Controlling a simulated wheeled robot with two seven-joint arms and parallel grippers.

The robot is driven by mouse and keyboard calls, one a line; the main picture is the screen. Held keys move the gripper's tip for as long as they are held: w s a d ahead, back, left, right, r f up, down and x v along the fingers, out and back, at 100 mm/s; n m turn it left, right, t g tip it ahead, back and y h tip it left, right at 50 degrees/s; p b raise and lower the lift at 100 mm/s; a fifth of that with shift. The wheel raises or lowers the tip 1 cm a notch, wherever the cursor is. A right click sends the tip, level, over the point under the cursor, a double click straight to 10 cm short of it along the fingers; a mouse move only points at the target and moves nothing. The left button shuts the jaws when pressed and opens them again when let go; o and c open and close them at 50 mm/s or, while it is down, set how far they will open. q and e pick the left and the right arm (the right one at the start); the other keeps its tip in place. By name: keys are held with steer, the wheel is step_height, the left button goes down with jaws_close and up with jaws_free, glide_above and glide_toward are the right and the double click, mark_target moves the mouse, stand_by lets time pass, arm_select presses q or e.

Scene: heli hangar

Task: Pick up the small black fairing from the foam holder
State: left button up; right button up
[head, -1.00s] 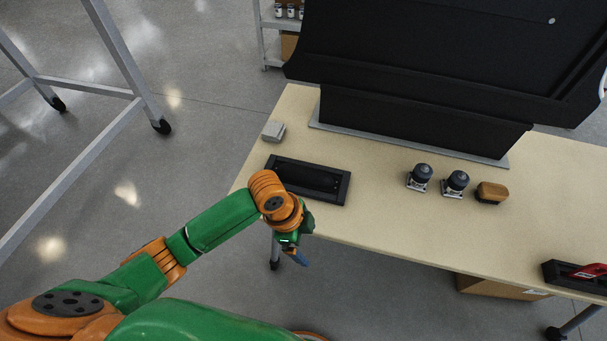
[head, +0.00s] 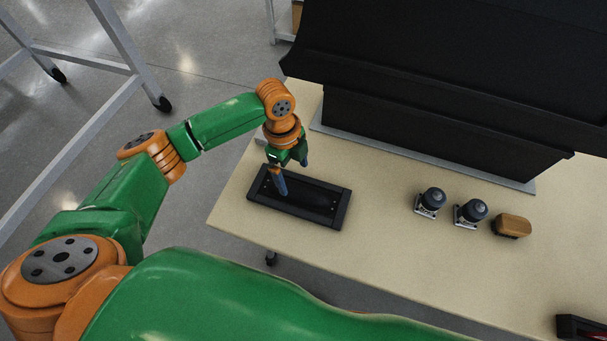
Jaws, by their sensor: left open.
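The foam holder (head: 340,213) is a black rectangular frame lying flat on the left part of the table. A dark, glossy shape in its recess looks like the small black fairing (head: 306,198); black on black makes its outline hard to tell. My left gripper (head: 282,186) is open and points down over the left part of the holder. Its grey-blue finger covers part of the recess. I cannot tell whether the fingertips touch the fairing. My right gripper is out of view.
A large black panel (head: 440,130) on a grey base stands along the table's back. A dark tray (head: 580,327) lies at lower right. The table (head: 375,250) is clear in front.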

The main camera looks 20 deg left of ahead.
mark_target(298, 188)
arm_select(q)
steer(key=f, duration=0.1)
steer(key=d+f, duration=0.1)
steer(key=f, duration=0.3)
steer(key=shift+s+d+f, duration=0.15)
steer(key=shift+s+d, duration=0.05)
steer(key=shift+s, duration=0.2)
steer(key=shift+w+f, duration=0.2)
steer(key=shift+f, duration=0.1)
steer(key=shift+s+r, duration=0.1)
jaws_close()
